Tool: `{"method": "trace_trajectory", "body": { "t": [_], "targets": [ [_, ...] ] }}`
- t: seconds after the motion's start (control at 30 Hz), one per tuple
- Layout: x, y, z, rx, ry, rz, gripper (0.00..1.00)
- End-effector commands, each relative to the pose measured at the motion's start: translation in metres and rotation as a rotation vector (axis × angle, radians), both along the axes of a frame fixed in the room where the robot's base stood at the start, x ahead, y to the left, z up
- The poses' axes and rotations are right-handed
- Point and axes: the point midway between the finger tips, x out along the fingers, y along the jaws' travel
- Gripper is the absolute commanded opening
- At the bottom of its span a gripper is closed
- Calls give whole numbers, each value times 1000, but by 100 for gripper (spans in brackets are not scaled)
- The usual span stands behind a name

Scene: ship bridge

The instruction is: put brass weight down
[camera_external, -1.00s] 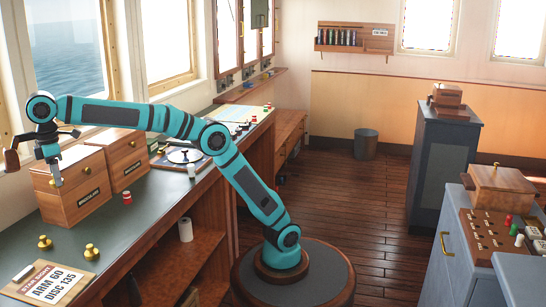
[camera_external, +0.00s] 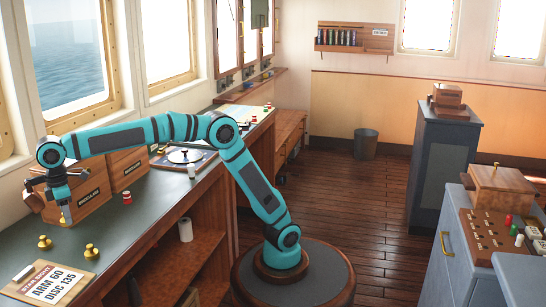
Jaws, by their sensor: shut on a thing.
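My gripper (camera_external: 64,206) points down over the left desk, in front of the nearer wooden box. It is shut on a small brass weight (camera_external: 67,216), partly covered by the fingers. I cannot tell whether this weight touches the desk top. Two other brass weights stand upright on the desk closer to the camera, one on the left (camera_external: 45,243) and one on the right (camera_external: 91,252), both apart from my gripper.
Two wooden boxes (camera_external: 92,200) stand behind my gripper. A card reading ARM 60 DISC 135 (camera_external: 50,284) lies at the desk's near end. A red can (camera_external: 127,198) stands right of the boxes. The dark desk top (camera_external: 135,228) is bare on the right.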

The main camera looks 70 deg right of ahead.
Motion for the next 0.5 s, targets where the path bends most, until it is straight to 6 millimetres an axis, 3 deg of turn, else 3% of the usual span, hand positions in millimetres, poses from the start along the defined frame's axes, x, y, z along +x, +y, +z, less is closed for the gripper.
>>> {"method": "trace_trajectory", "body": {
  "t": [0.33, 0.5],
  "targets": [
    [0, 0, -24, 0, 0, 0, 10],
    [0, 0, -48, 0, 0, 0, 10]
  ]
}}
